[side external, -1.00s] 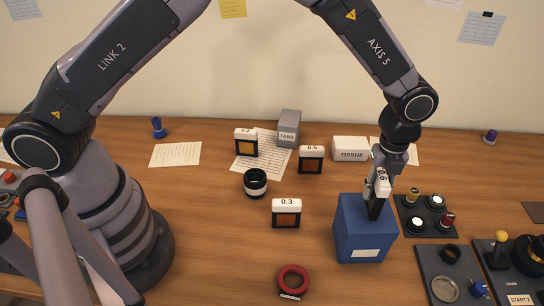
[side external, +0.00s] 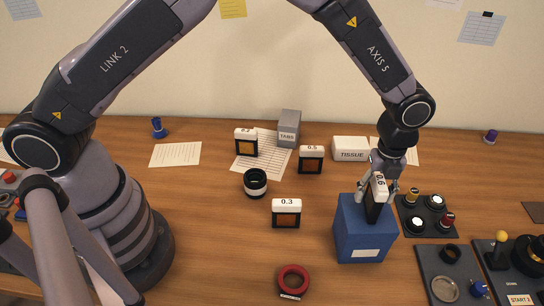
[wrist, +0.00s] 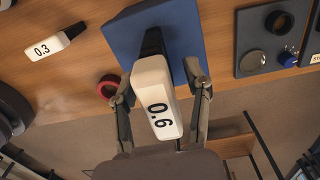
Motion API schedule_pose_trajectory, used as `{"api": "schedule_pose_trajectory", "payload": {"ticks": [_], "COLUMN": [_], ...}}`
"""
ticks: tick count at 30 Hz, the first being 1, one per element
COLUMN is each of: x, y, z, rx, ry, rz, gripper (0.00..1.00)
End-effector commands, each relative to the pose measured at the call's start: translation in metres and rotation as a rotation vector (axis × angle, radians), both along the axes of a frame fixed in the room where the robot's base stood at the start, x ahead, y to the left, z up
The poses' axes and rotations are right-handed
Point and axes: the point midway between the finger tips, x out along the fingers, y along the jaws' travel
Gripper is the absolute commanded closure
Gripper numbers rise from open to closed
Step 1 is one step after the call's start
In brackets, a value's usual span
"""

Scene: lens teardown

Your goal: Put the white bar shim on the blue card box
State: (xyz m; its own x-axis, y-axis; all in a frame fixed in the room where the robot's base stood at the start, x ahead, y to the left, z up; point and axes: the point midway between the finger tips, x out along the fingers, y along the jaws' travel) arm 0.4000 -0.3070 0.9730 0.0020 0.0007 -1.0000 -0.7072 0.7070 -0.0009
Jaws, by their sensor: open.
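A shim with a white bar top marked 0.6 (side external: 378,187) and a black lower part stands on top of the blue card box (side external: 362,242), leaning slightly in the side view. My gripper (side external: 377,191) is open above the box, with its fingers spread to either side of the shim. In the wrist view the white bar (wrist: 157,98) lies between the two fingers (wrist: 155,78), with gaps at both sides. The black part's lower end meets the blue box top (wrist: 190,35); the exact contact is partly hidden.
Shims marked 0.3 (side external: 286,214) and 0.5 (side external: 311,160), another white-topped one (side external: 246,143), a lens barrel (side external: 255,183) and a red ring (side external: 293,281) stand to the left. The tissue box (side external: 351,149) is behind. Dark trays (side external: 426,229) lie right of the blue box.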

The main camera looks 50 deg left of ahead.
Motion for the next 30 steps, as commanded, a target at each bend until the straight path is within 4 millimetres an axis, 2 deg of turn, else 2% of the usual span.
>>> {"api": "schedule_pose_trajectory", "payload": {"ticks": [5,15,22,26,29,30], "x": [0.001,0.0,0.0,-0.001,-0.012,-0.02], "y": [-0.001,-0.001,0.003,0.035,0.083,0.105], "z": [0.025,0.098,0.124,0.159,0.201,0.218], "rx": [-0.003,-0.003,-0.004,-0.029,-0.07,-0.092], "ry": [-0.004,-0.004,-0.006,-0.035,-0.075,-0.093], "rz": [0.0,0.0,0.02,0.185,0.443,0.569], "gripper": [0.52,0.52,0.52,0.52,0.52,0.52]}}
